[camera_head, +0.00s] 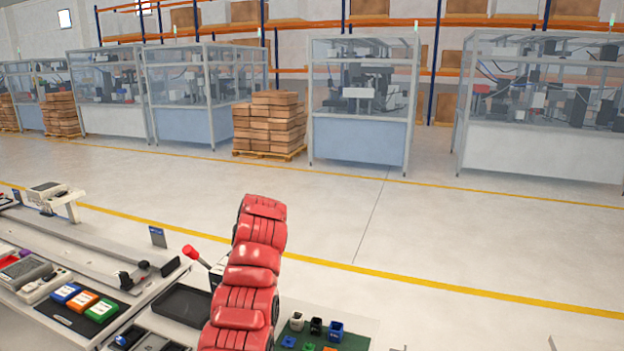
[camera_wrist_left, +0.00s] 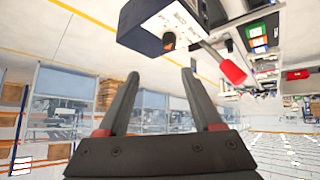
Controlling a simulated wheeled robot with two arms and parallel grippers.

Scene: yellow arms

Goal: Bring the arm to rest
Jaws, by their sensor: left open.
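My left gripper (camera_wrist_left: 160,74) shows in the left wrist view. Its two dark fingers stand apart with nothing between them. They point up in the picture, toward a machine part (camera_wrist_left: 165,25) with a white and dark housing and a red-knobbed lever (camera_wrist_left: 232,72); the gap to it cannot be judged. In the head view, a red padded arm (camera_head: 250,275) rises from the lower middle over the workbench; its gripper end is hidden. The red knob (camera_head: 190,252) shows just left of this arm. My right gripper is in neither view.
The workbench (camera_head: 100,247) at lower left holds blue, orange and green boxes (camera_head: 83,302), a black tray (camera_head: 183,304) and a green board (camera_head: 350,342) with small parts. Beyond it is clear floor (camera_head: 440,235), then enclosed machines (camera_head: 360,140) and stacked cartons (camera_head: 270,125).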

